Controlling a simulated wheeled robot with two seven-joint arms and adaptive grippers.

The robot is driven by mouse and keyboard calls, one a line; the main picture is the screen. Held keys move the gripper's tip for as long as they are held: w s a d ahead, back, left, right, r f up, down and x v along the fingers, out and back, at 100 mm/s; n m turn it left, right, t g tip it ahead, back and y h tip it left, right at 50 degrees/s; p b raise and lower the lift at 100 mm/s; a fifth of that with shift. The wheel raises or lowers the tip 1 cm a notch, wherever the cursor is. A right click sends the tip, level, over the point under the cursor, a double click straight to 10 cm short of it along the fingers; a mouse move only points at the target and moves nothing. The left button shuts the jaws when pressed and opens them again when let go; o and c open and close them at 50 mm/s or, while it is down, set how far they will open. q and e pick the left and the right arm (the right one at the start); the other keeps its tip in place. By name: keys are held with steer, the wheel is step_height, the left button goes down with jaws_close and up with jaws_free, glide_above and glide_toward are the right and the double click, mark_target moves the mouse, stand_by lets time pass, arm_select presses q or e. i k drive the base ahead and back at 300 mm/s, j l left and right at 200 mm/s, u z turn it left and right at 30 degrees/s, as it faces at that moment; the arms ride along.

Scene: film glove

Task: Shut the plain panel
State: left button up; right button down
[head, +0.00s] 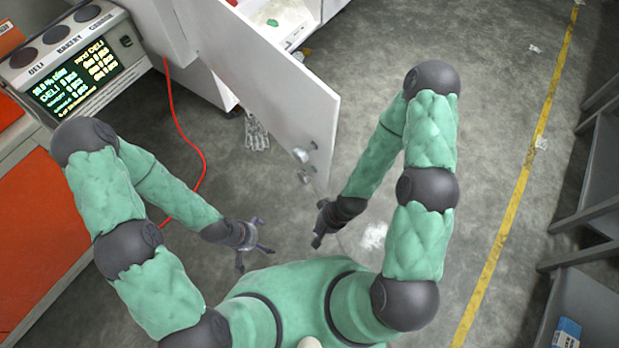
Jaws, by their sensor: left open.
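The plain panel (270,85) is a flat white-grey door. It stands swung out from a white cabinet (290,18), and the cabinet's inside shows behind it. Small metal fittings (303,155) sit near the panel's free lower corner. My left gripper (256,259) is open and empty, below and left of that corner, apart from the panel. My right gripper (317,238) is below the corner, close to my body. It is seen from above, and I cannot tell whether its fingers are apart. Neither gripper appears to touch the panel.
A counter machine (75,60) with a lit text screen and an orange-red front (40,215) stands at left. A red cable (190,140) runs down across the floor. A pale hand-shaped thing (257,133) lies by the panel. Grey shelves (590,215) stand at right; floor between is mostly clear.

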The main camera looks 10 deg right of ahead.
mark_target(297, 108)
steer(key=k+j, duration=0.2)
steer(key=j, duration=0.2)
steer(key=k+j+u, duration=0.15)
steer(key=j, duration=0.2)
steer(key=k+l+u, duration=0.1)
steer(key=u, duration=0.45)
